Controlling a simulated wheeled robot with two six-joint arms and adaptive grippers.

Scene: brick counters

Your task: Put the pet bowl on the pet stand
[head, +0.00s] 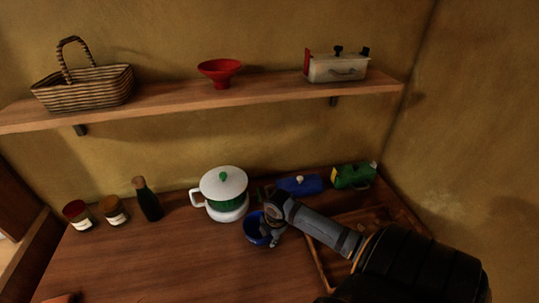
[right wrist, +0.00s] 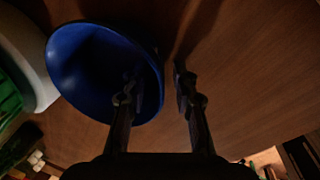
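The blue bowl (head: 257,230), which I take as the pet bowl, stands on the wooden counter just in front of a white and green pot. My right gripper (head: 268,235) reaches down at its right side. In the right wrist view the bowl (right wrist: 85,75) fills the left half. There my right gripper (right wrist: 157,85) has its fingers apart, one over the bowl's inside and one outside, with the rim between them. A wooden frame-like stand (head: 375,218) lies to the right, partly hidden by my right arm; I cannot tell surely that it is the pet stand. My left gripper is out of view.
The white and green pot (head: 223,190) stands close behind the bowl. A blue lidded item (head: 300,184) and a green item (head: 352,175) stand at the back right. A dark bottle (head: 149,202) and jars (head: 113,211) stand left. The front left counter is mostly clear.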

